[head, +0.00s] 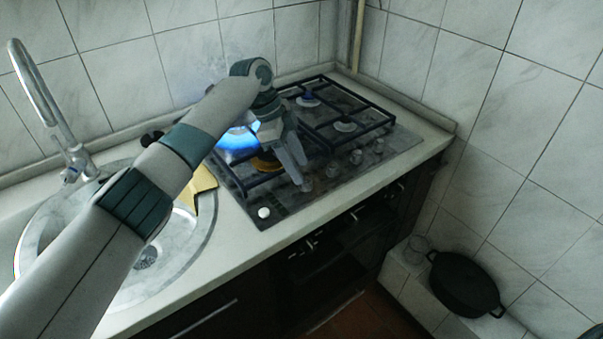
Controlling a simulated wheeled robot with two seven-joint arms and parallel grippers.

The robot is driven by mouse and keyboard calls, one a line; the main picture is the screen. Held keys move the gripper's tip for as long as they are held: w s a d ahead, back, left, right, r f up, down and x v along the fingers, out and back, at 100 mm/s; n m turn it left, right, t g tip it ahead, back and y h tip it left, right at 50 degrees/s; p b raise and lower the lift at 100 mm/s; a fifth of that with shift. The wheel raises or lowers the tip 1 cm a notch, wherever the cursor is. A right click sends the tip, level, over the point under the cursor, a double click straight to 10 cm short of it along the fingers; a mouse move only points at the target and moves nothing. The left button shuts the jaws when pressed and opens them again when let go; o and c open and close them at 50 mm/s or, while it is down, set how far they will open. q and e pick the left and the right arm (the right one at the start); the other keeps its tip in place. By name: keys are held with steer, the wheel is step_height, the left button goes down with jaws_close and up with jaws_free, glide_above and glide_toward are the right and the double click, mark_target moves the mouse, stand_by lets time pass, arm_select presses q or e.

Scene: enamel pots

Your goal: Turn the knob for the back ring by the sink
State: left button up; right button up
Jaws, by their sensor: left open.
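The gas hob (322,150) is set in the counter to the right of the sink. A blue flame (238,143) burns at the back ring on the sink side, partly hidden by my left arm. A row of knobs runs along the hob's front edge; the knob nearest the sink (306,185) is just below my fingertips, with other knobs (332,168) (355,157) to its right. My left gripper (300,174) is open and points down at the nearest knob. I cannot tell whether it touches it. My right gripper is out of view.
A round steel sink (188,247) with a tall tap (45,100) is at left, partly behind my arm. A yellow cloth (203,184) lies at its rim. A white button (263,212) sits at the hob's front corner. A black pot (466,285) stands low at right.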

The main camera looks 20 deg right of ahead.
arm_select(q)
steer(key=b+v, duration=0.2)
steer(key=v, duration=1.1)
steer(key=shift+r, duration=0.35)
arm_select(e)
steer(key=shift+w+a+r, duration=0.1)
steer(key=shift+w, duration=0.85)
